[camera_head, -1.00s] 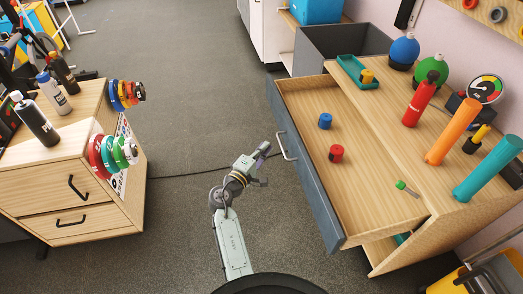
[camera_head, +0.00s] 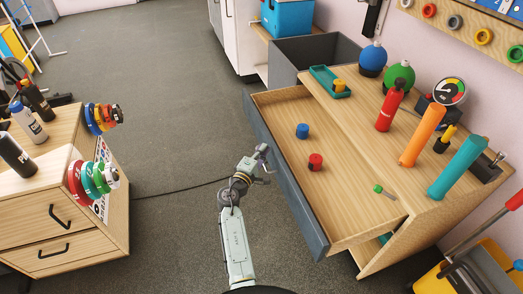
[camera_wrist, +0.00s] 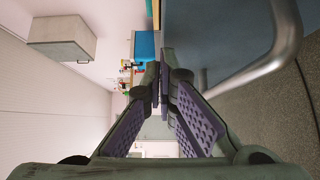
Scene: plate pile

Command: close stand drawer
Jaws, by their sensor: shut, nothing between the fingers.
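The stand (camera_head: 368,262) is a wooden unit at the right in the head view. Its drawer (camera_head: 325,195) is pulled out to the left, with a grey-blue front panel (camera_head: 292,195). A blue piece (camera_head: 302,131) and a red piece (camera_head: 315,162) lie inside the drawer. My gripper (camera_head: 264,151) is shut and empty, close to the outer face of the drawer front. In the wrist view its fingers (camera_wrist: 160,85) meet, and the metal drawer handle (camera_wrist: 275,62) curves beside them. I cannot tell whether gripper and drawer touch.
Bottles and tubes stand on the stand's top, including an orange tube (camera_head: 422,135). A wooden cabinet (camera_head: 75,228) with coloured discs stands at the left. A cable lies on the grey floor (camera_head: 190,125) between them, which is otherwise open. A yellow bucket (camera_head: 432,280) is at the lower right.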

